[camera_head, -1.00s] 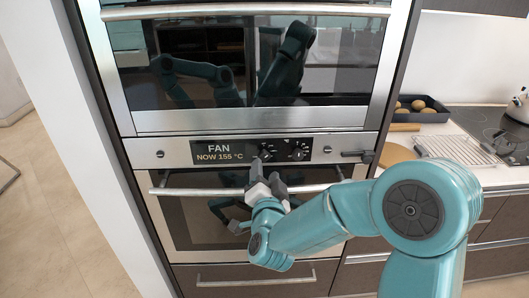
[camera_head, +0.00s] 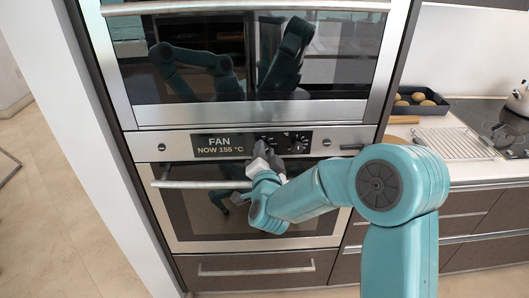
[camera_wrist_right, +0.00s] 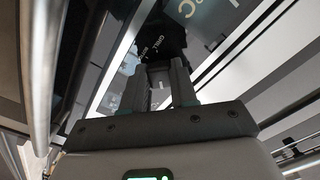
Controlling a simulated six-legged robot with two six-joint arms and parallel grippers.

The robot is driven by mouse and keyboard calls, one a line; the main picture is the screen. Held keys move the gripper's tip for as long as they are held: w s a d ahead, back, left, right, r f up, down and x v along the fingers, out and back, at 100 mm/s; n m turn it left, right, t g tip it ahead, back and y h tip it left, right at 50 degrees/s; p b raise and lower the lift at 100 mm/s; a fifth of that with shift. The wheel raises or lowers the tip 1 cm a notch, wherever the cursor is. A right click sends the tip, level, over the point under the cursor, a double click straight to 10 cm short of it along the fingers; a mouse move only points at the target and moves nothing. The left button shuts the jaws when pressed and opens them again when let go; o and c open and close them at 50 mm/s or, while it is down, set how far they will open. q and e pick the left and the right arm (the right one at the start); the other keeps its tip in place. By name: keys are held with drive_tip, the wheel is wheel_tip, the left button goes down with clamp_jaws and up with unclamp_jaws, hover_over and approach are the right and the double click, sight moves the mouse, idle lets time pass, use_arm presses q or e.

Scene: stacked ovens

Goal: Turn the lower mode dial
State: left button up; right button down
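The lower oven's control panel (camera_head: 150,145) has a dark display (camera_head: 219,146) reading FAN, NOW 155 °C. To its right are two black dials. My right gripper (camera_head: 268,152) is in front of the left dial and hides most of it. The right dial (camera_head: 300,144) is clear. In the right wrist view my two fingers are apart (camera_wrist_right: 158,70), with their tips at a dark dial (camera_wrist_right: 162,38). Mode lettering such as GRILL shows beside it. I cannot tell whether the fingers touch the dial. My left gripper is not directly in view.
The lower oven's bar handle (camera_head: 195,184) runs just below the panel, under my right gripper. The upper oven (camera_head: 250,116) is above, with arm reflections in its glass. A counter with a tray of round items (camera_head: 418,99), a wire rack (camera_head: 455,143) and a hob (camera_head: 490,118) is at right.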

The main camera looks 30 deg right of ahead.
drive_tip(key=shift+n+b, duration=1.5)
drive_tip(key=shift+n, duration=3.2)
drive_tip(key=c, duration=0.9)
unclamp_jaws()
drive_tip(key=shift+s, duration=0.1)
